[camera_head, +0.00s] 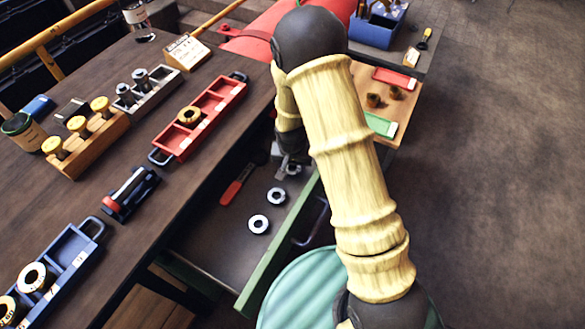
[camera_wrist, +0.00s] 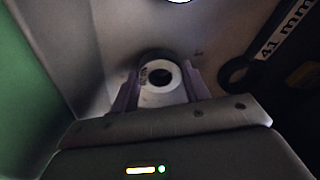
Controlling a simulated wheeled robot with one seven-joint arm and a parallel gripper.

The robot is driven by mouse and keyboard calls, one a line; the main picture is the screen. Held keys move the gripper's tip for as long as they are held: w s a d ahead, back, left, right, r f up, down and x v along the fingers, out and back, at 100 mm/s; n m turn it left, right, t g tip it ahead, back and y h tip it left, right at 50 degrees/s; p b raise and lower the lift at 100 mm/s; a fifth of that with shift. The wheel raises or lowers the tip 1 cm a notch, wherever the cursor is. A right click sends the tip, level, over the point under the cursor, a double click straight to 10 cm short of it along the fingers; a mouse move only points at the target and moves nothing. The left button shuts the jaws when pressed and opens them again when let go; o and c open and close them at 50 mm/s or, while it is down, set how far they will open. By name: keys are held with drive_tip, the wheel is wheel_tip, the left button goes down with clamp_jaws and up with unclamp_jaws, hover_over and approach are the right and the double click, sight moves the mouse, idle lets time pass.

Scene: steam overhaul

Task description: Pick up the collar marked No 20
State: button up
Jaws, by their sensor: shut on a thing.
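My gripper (camera_head: 287,165) reaches down into an open drawer (camera_head: 215,240) under the bench. It is shut on a pale ring-shaped collar (camera_wrist: 160,82), with one finger on each side of it in the wrist view. Small dark lettering shows on the collar's left side, too small to read for sure. In the head view the held collar (camera_head: 294,169) is partly hidden by my gripper. Two more pale collars, a middle one (camera_head: 276,197) and a nearer one (camera_head: 258,224), lie apart on the drawer floor.
A red-handled tool (camera_head: 237,186) lies left of the collars. In the wrist view a spanner marked 41 mm (camera_wrist: 285,32) lies to the right, close to my gripper. The drawer's green wall (camera_head: 281,243) stands close on the other side. Blue and red trays (camera_head: 205,122) stand on the bench.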

wheel_tip(320, 180, up, 9)
drive_tip(key=shift+f, duration=0.15)
